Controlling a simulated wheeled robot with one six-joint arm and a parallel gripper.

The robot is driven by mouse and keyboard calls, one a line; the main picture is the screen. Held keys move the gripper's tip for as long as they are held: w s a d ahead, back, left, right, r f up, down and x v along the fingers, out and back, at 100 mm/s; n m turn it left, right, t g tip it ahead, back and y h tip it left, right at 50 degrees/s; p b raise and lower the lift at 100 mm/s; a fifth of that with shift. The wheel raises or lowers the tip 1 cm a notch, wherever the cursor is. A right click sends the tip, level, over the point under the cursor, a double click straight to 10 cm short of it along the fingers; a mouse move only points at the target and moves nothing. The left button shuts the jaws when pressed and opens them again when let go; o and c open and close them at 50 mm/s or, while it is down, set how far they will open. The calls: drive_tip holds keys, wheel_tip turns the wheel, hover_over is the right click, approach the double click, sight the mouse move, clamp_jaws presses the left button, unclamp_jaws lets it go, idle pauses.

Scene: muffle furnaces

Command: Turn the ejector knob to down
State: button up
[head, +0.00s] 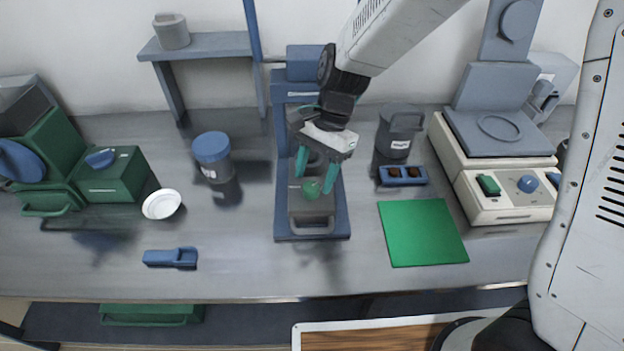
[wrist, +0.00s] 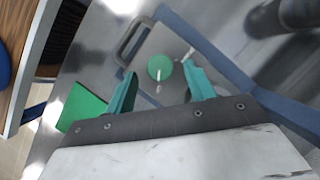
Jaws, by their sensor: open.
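A round green knob (head: 311,188) sits on the grey front block (head: 313,219) of a blue press-like stand (head: 283,224) in the middle of the table. I take it for the ejector knob. In the wrist view the knob (wrist: 160,67) lies between the fingers, with small white marks near it. My gripper (head: 315,184) points down over the block, its teal fingers open and on either side of the knob. The wrist view also shows my gripper (wrist: 158,78) open and empty. I cannot tell whether the fingers touch the knob or how high they are.
A dark grey canister (head: 397,135) and a blue holder (head: 403,181) stand right of the stand, with a green mat (head: 423,233) in front. A blue-lidded jar (head: 212,158), white dish (head: 161,204) and blue tool (head: 170,257) are left. A cream device (head: 505,198) stands far right.

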sight(311, 190)
drive_tip(key=shift+x, duration=1.1)
drive_tip(key=c, duration=1)
drive_tip(key=shift+n, duration=0.4)
drive_tip(key=n+h, duration=0.1)
drive_tip(key=n, duration=0.3)
drive_tip(key=shift+a+n+g+h, duration=0.2)
drive_tip(key=shift+n+g+h, duration=0.2)
drive_tip(key=n+h, duration=0.1)
drive_tip(key=n, duration=0.2)
drive_tip(key=n+h, duration=0.1)
drive_tip(key=n, duration=0.2)
drive_tip(key=shift+a, duration=0.15)
drive_tip(key=n+h, duration=0.1)
drive_tip(key=n, duration=0.2)
drive_tip(key=n+t+h, duration=0.1)
drive_tip(key=n, duration=0.2)
drive_tip(key=shift+a+n+h, duration=0.15)
drive_tip(key=shift+n+h, duration=0.15)
drive_tip(key=shift+n, duration=0.1)
drive_tip(key=n+t, duration=0.1)
drive_tip(key=n, duration=0.1)
drive_tip(key=n+t, duration=0.1)
drive_tip(key=n, duration=0.2)
drive_tip(key=shift+s+h, duration=0.15)
drive_tip(key=shift+h, duration=0.25)
drive_tip(key=shift+n, duration=0.4)
